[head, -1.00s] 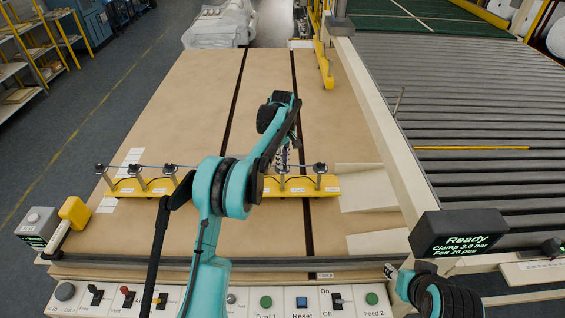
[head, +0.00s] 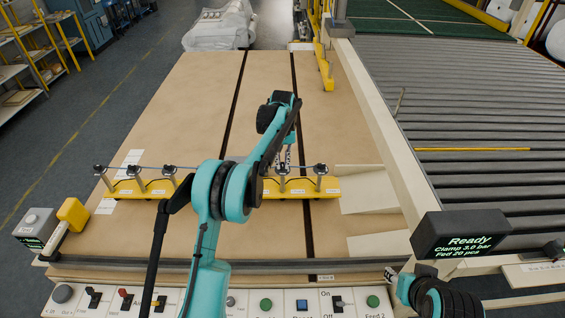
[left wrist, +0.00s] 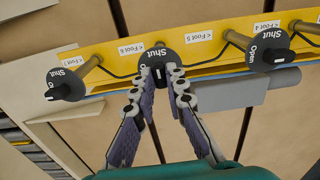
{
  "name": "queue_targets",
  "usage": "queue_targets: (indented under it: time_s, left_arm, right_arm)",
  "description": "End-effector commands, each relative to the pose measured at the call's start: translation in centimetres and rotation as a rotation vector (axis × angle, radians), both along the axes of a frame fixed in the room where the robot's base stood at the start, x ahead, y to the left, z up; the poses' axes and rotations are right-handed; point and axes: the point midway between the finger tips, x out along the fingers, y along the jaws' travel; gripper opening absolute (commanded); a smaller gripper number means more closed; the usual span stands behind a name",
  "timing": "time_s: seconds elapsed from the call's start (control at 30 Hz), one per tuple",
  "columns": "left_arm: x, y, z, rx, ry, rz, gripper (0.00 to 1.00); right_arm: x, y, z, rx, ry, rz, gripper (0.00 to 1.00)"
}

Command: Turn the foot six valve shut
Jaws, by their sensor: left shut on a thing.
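A yellow valve bar (head: 130,190) lies across the brown table, bearing a row of black knobs on metal stems. My left gripper (left wrist: 170,75) is shut on one black valve knob (left wrist: 155,56), the second from the bar's right end in the head view. In the left wrist view, this knob stands between a label that seems to read Foot 6 (left wrist: 131,48) and one that seems to read Foot 5 (left wrist: 197,37). "Shut" shows on its cap; the fingers hide part of it. Neighbouring knobs (left wrist: 66,85) and (left wrist: 268,52) are untouched.
A switch panel (head: 250,303) runs along the front edge. A display box (head: 460,235) reads Ready at the right. A roller bed (head: 470,110) lies beyond the pale rail.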

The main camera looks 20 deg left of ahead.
Motion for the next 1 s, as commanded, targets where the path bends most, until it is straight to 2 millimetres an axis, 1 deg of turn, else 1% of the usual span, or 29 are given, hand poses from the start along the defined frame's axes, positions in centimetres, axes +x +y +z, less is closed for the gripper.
queue_targets:
  time_s: [0.23,0.63,0.67,0.7,0.73,1.0]
  left_arm:
    - [0.1,0.06,0.15,0.001,-0.004,-0.044,0.0]
    - [0.11,0.07,0.15,0.001,-0.004,-0.049,0.0]
    - [0.11,0.07,0.15,0.001,-0.005,-0.049,0.18]
    - [0.11,0.07,0.15,0.001,-0.004,-0.049,0.28]
    - [0.1,0.06,0.14,0.001,-0.004,-0.049,0.34]
    - [0.04,0.02,0.08,0.001,-0.002,-0.048,0.34]
  right_arm:
    - [0.0,0.0,-0.01,0.0,0.0,0.0,0.4]
    - [0.0,0.0,-0.01,0.0,0.0,0.0,0.4]
    - [0.0,0.0,-0.01,0.0,0.0,0.0,0.4]
    - [0.0,0.0,-0.01,0.0,0.0,0.0,0.4]
    - [0.0,0.0,-0.01,0.0,0.0,0.0,0.4]
    - [0.0,0.0,-0.04,0.0,0.0,0.0,0.4]
